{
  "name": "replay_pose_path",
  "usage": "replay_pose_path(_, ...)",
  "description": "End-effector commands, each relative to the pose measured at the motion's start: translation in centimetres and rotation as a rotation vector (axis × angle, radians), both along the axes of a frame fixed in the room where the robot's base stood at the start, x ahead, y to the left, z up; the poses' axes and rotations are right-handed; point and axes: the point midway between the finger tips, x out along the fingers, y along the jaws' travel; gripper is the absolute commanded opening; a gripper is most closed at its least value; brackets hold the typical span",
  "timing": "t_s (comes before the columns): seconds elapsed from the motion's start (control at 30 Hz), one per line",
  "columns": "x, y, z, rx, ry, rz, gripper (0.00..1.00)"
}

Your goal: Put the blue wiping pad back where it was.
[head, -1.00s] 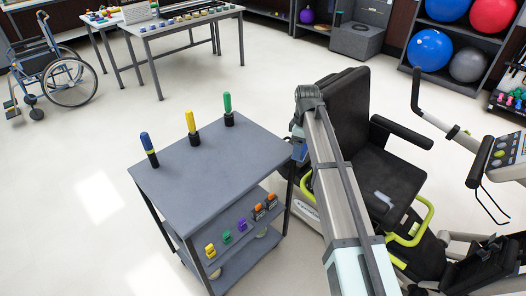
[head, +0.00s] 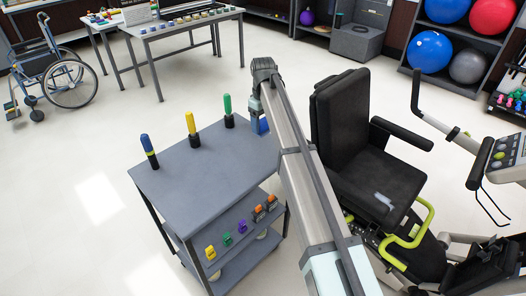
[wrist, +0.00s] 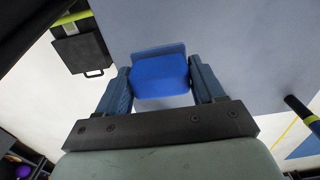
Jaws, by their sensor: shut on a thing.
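The blue wiping pad (wrist: 160,75) is held between the two dark blue fingers of my gripper (wrist: 162,82) in the wrist view. My gripper is shut on its left and right sides. The grey cart top (wrist: 240,55) lies beyond the pad; I cannot tell whether they touch. In the head view my gripper (head: 260,124) is at the cart's right back corner, beside the green-handled holder. The cart top (head: 200,180) is mostly bare there. My own arm hides part of the cart's right side.
Blue (head: 149,151), yellow (head: 192,129) and green (head: 228,110) handles stand upright along the cart's back edge. Several coloured clips (head: 243,226) sit on its shelf. The stepper's black seat (head: 375,180) is close on the right.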

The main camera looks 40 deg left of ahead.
Motion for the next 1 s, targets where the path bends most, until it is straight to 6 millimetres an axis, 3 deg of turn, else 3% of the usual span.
replay_pose_path(0.17,0.0,0.0,-1.6,-0.001,0.0,-0.011,0.39)
replay_pose_path(0.4,0.0,-0.1,-5.4,-0.001,0.001,-0.01,0.39)
replay_pose_path(0.83,0.0,0.0,-9.5,-0.001,0.0,-0.009,0.39)
replay_pose_path(1.0,0.0,0.0,-10.0,0.001,0.0,-0.009,0.39)
